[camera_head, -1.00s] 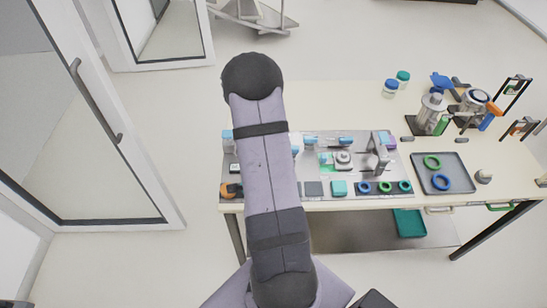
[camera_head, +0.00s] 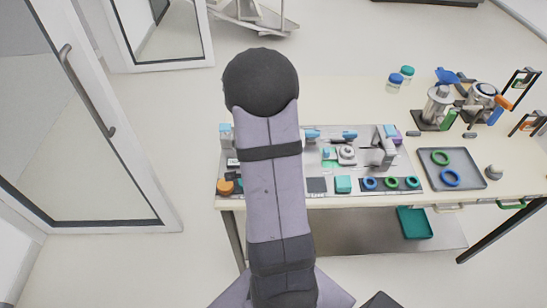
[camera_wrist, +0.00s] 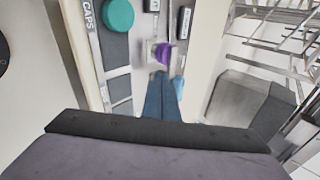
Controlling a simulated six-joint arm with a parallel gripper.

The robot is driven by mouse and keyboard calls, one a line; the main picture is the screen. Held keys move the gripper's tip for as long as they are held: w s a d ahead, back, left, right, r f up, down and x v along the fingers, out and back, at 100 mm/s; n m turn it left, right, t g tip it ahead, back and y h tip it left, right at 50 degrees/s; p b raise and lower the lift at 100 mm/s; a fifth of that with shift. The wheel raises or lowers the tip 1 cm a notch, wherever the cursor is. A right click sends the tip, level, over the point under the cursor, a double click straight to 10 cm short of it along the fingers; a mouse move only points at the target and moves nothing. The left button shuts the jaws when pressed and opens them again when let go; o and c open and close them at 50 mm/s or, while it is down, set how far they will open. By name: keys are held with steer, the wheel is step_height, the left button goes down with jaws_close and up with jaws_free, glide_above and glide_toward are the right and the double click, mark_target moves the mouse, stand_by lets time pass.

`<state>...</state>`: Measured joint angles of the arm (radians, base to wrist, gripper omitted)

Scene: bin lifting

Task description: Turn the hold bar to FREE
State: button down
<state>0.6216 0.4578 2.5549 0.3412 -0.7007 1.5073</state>
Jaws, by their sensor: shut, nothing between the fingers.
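I cannot pick out the hold bar or any FREE marking with certainty. In the wrist view, a small purple piece (camera_wrist: 162,53) in a pale mount stands on the board just beyond the tips of my gripper (camera_wrist: 161,76). My gripper shows as two blue fingers close together, shut and empty; whether they touch the purple piece cannot be told. In the head view my arm hides the gripper and part of the grey work board (camera_head: 433,189). A silver bracket (camera_head: 386,150) and a round metal fixture (camera_head: 346,154) stand on the board's right part.
A grey tray (camera_head: 468,158) with green and blue rings lies to the right. Several coloured rings (camera_head: 391,183) line the board's front. Jars (camera_head: 394,82) and lab apparatus (camera_head: 437,108) stand behind. A teal round cap (camera_wrist: 117,14) lies beside a CAPS label in the wrist view.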

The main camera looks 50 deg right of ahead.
steer(key=shift+d+f+b, duration=0.1)
steer(key=shift+f+b, duration=0.3)
steer(key=shift+b, duration=0.4)
